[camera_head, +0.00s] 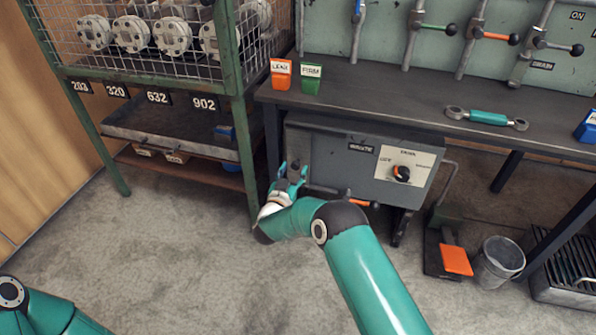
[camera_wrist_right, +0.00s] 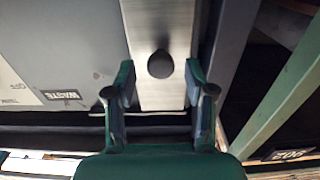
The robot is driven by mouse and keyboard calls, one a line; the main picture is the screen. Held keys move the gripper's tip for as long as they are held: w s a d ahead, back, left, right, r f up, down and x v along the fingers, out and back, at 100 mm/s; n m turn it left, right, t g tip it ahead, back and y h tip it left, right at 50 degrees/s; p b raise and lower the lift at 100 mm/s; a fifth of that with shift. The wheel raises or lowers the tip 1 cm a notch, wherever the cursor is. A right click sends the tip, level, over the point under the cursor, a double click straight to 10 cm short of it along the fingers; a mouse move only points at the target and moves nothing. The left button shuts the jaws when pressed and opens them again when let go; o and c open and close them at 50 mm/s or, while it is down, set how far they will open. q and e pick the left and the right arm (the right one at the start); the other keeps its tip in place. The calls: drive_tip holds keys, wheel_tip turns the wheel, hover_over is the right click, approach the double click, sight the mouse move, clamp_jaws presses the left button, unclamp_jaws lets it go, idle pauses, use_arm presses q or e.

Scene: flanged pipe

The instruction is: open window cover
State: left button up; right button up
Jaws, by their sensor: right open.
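In the right wrist view, a brushed-metal plate (camera_wrist_right: 150,25) with a dark round knob (camera_wrist_right: 160,64) sits at the edge of the grey box; it looks like the window cover. My right gripper (camera_wrist_right: 160,100) is open, one finger on each side of the plate's picture area, with the knob beyond and between the fingertips. I cannot tell the gap to it. In the head view, my right gripper (camera_head: 291,172) is at the left end of the grey box (camera_head: 330,150) under the bench and hides the plate there. Of my left arm only a part shows at bottom left; its gripper is out of view.
A green rack (camera_head: 240,110) stands close left of the gripper. An orange pedal (camera_head: 455,259) and a bucket (camera_head: 498,262) are at right. Floor in front is clear.

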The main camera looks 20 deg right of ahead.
drive_tip(key=shift+b+x, duration=0.3)
drive_tip(key=shift+x, duration=0.95)
clamp_jaws()
